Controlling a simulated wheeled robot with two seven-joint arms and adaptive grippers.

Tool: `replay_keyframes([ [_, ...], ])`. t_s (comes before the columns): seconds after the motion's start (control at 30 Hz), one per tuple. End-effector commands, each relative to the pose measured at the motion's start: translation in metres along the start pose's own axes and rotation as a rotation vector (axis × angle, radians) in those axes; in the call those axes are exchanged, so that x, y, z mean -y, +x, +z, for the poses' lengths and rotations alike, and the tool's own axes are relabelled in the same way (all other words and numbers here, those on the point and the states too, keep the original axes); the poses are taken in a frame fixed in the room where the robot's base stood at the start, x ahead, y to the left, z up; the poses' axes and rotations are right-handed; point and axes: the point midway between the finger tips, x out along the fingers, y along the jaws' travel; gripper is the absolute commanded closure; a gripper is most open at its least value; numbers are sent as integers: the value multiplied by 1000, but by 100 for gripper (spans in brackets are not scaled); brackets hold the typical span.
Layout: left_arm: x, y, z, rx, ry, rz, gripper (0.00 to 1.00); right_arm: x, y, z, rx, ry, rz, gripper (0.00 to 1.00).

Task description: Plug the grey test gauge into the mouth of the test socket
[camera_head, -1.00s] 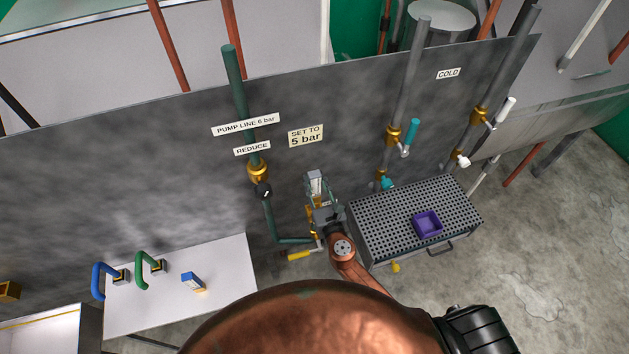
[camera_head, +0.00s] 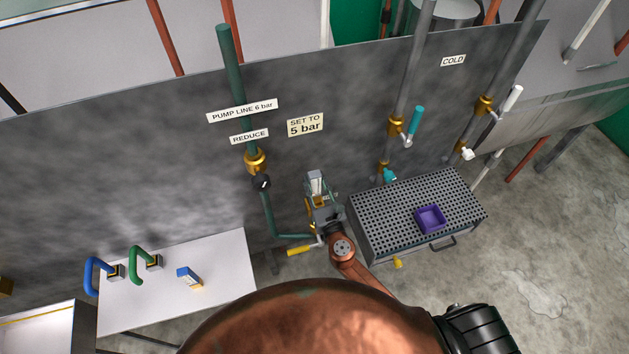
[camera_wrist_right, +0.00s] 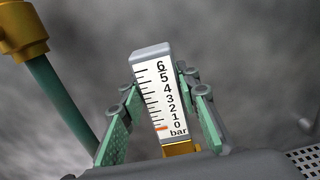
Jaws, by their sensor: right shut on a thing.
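My right gripper (camera_head: 317,197) is shut on the grey test gauge (camera_head: 315,182), below the green pipe's knob and left of the perforated bench. In the right wrist view the gauge (camera_wrist_right: 152,88) stands slightly tilted between the green-padded fingers (camera_wrist_right: 160,110), its white scale marked 0 to 6 bar, with a red mark near 0. Brass shows at its lower end. The test socket cannot be made out clearly; a brass fitting (camera_head: 310,212) shows partly beside the gripper, and I cannot tell whether it touches the gauge. My left gripper is out of view.
The green pipe (camera_head: 267,212) with a black knob (camera_head: 261,181) runs down close left of the gripper to a yellow-handled valve (camera_head: 301,249). A white table (camera_head: 225,275) is left.

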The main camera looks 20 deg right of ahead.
Motion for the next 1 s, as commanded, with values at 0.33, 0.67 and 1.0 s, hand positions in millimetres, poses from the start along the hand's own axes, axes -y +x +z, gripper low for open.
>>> replay_keyframes([
  [0.33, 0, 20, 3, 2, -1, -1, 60, 0, 0, -21, 2, 0, 0, 94],
  [0.67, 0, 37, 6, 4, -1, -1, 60, 0, 0, -40, 2, -1, 0, 94],
  [1.0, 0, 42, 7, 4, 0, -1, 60, 0, 0, -45, 2, 0, 0, 94],
])
